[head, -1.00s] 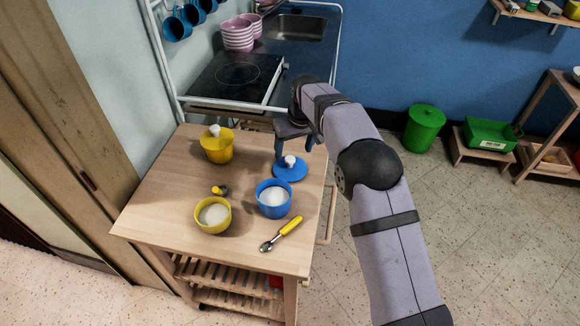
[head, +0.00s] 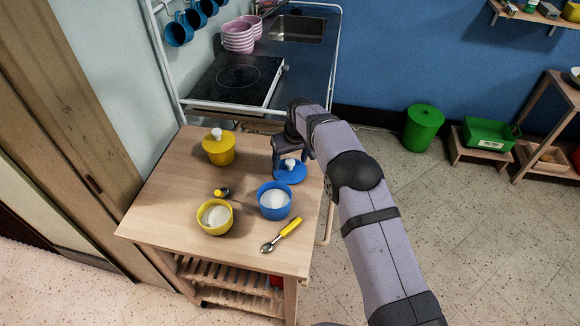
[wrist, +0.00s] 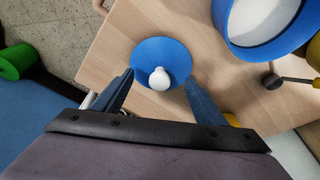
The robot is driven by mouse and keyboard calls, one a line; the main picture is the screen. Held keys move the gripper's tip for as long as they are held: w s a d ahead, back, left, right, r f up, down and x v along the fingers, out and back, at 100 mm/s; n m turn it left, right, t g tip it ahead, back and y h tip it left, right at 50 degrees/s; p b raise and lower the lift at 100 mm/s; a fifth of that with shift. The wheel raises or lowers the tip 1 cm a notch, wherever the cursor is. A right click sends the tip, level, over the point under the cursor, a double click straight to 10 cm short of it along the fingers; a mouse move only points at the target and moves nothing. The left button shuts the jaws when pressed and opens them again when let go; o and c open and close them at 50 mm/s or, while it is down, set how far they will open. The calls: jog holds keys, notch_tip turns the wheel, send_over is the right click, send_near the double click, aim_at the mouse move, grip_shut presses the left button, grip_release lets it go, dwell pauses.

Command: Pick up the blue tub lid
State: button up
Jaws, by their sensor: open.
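The blue tub lid (head: 290,173) lies on the wooden table, with a white round knob on top. It also shows in the wrist view (wrist: 160,55), with its knob (wrist: 159,79) between the fingers. My gripper (head: 289,158) is above the lid, and its open fingers in the wrist view (wrist: 158,88) stand on either side of the knob. I cannot tell how far the fingertips are above the lid. The blue tub (head: 274,201), open and holding white powder, stands just in front of the lid.
On the wooden table (head: 165,205) stand a yellow lidded tub (head: 219,148) and an open yellow tub (head: 214,217). A yellow-handled scoop (head: 282,235) lies at the front right, and another small scoop (head: 222,193) lies between the tubs. A hob (head: 238,78) is behind.

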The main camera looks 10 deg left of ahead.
jog(key=shift+x, duration=0.95)
jog(key=c, duration=1.1)
